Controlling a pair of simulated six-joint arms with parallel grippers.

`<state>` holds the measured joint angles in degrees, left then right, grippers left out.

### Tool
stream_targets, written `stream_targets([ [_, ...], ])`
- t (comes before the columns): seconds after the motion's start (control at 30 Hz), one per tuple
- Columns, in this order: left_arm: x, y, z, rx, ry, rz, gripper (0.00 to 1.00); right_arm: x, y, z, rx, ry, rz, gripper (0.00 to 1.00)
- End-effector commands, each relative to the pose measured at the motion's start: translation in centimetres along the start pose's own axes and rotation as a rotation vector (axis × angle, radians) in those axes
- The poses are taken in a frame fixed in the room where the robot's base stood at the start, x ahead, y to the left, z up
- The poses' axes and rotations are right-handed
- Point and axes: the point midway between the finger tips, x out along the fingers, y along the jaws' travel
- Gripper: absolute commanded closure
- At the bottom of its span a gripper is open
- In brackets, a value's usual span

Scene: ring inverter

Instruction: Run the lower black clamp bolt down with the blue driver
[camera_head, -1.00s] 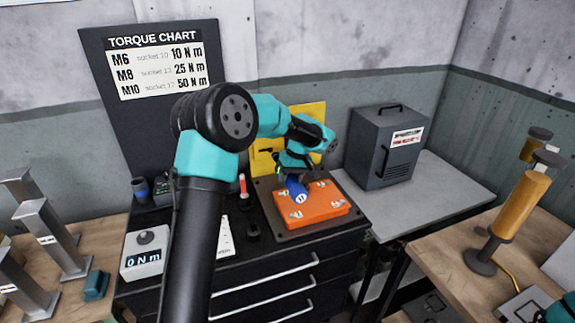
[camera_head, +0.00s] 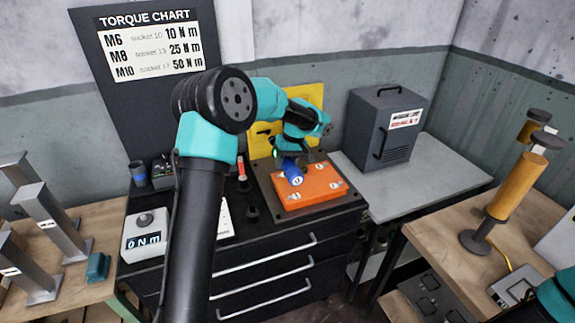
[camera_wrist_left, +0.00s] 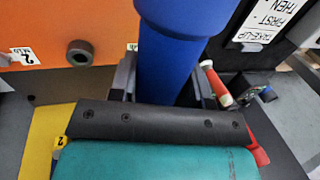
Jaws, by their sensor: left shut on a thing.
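Whether the driver touches a bolt cannot be told. My right gripper is out of view.
The orange block lies on a dark plate (camera_head: 265,190) on a black drawer cabinet (camera_head: 270,250). A red-tipped tool (camera_head: 241,168) and a display box (camera_head: 146,235) are on its left. A grey case (camera_head: 385,128) stands on the table at right.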

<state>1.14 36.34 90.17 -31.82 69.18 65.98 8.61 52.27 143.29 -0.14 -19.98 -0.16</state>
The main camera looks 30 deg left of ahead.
Motion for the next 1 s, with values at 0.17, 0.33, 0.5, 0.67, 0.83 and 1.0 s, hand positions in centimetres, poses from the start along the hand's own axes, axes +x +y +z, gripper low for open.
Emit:
stream_targets([
  [0.17, -0.1, 0.0, -1.4, -0.002, 0.002, 0.002, 0.91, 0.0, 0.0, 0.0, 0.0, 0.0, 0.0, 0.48],
  [0.33, -0.1, 0.0, -2.5, -0.003, 0.001, 0.001, 0.91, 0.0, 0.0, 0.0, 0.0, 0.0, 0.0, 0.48],
  [0.5, -0.1, 0.0, -3.7, -0.002, 0.002, 0.002, 0.91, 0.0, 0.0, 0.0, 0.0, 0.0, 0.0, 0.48],
  [0.67, -0.1, 0.0, -4.3, -0.001, 0.002, 0.001, 0.91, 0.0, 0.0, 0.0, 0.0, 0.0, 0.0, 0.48],
  [0.83, -0.1, 0.0, -4.3, -0.001, 0.002, 0.001, 0.91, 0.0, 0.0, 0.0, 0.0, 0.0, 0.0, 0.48],
  [1.0, -0.1, 0.0, -4.4, -0.001, 0.002, 0.001, 0.91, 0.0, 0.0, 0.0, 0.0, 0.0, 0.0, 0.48],
])
